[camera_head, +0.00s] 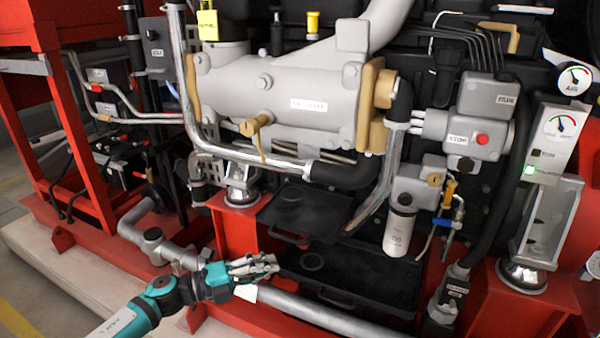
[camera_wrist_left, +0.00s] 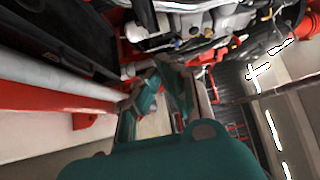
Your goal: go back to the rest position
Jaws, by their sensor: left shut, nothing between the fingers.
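My left gripper (camera_head: 262,266) comes in from the lower left in the head view. It is shut and empty, in front of the red base frame and close to the grey horizontal pipe (camera_head: 320,308); whether it touches the pipe I cannot tell. In the left wrist view the gripper's teal and grey fingers (camera_wrist_left: 160,88) point toward the machine's underside, with nothing between them. My right gripper is not in view.
The fire pump's grey cylinder (camera_head: 290,98) stands above the gripper. Black trays (camera_head: 345,275) sit behind and right of it. A red frame post (camera_head: 75,130) stands at left. A control box with gauges (camera_head: 553,140) is at right. Floor (camera_head: 30,270) is open at lower left.

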